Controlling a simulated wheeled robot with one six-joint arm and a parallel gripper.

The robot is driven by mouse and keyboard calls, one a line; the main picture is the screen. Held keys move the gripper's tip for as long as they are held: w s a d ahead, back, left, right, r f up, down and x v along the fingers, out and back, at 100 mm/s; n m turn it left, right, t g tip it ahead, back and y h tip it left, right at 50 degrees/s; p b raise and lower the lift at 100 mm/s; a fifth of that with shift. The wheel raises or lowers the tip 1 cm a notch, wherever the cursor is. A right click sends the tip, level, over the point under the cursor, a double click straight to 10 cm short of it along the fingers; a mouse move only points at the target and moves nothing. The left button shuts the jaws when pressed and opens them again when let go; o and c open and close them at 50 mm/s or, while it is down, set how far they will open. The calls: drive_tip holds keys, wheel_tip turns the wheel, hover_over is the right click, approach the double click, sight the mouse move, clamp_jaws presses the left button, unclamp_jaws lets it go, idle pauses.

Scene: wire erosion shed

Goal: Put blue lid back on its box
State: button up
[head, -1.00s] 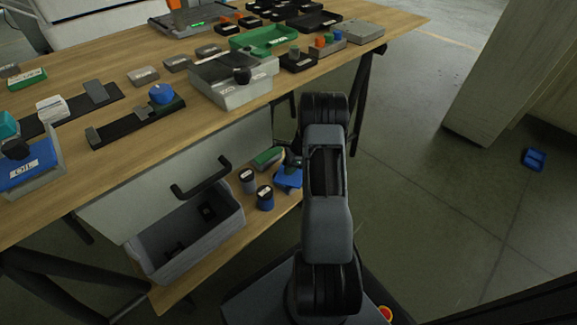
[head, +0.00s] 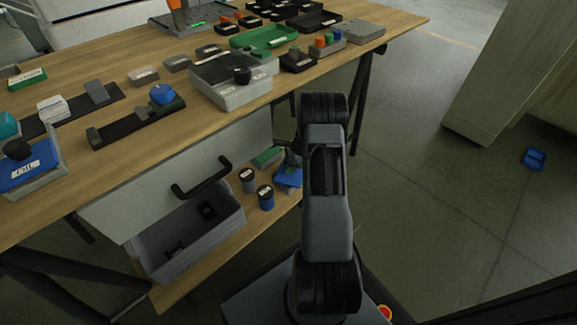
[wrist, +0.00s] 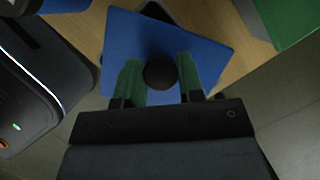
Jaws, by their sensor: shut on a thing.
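My gripper (wrist: 160,80) is shut on the black knob (wrist: 160,72) of a blue lid (wrist: 205,48). The green fingertips sit on either side of the knob. In the head view the blue lid (head: 288,178) is at the lower shelf, right of the drawer, and my arm partly hides it. A dark edge (wrist: 155,11) shows past the lid in the wrist view. I cannot tell whether it belongs to a box or whether the lid touches it. Another blue-topped box (head: 33,172) with a black knob and a label stands at the table's left edge.
Two dark labelled cylinders (head: 265,197) (head: 247,180) and a green-topped box (head: 268,157) stand close by on the wooden shelf (head: 222,243). An open grey drawer (head: 190,245) is to their left. The worktop above holds several blocks and trays. Floor to the right is mostly clear.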

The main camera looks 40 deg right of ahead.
drive_tip(key=o, duration=1.5)
drive_tip(key=shift+r, duration=0.2)
drive_tip(key=shift+r+p, duration=3.05)
drive_tip(key=shift+r, duration=0.4)
drive_tip(key=shift+w, duration=0.1)
drive_tip(key=shift+w+r, duration=0.1)
drive_tip(key=shift+r, duration=0.15)
clamp_jaws()
drive_tip(key=shift+f, duration=0.3)
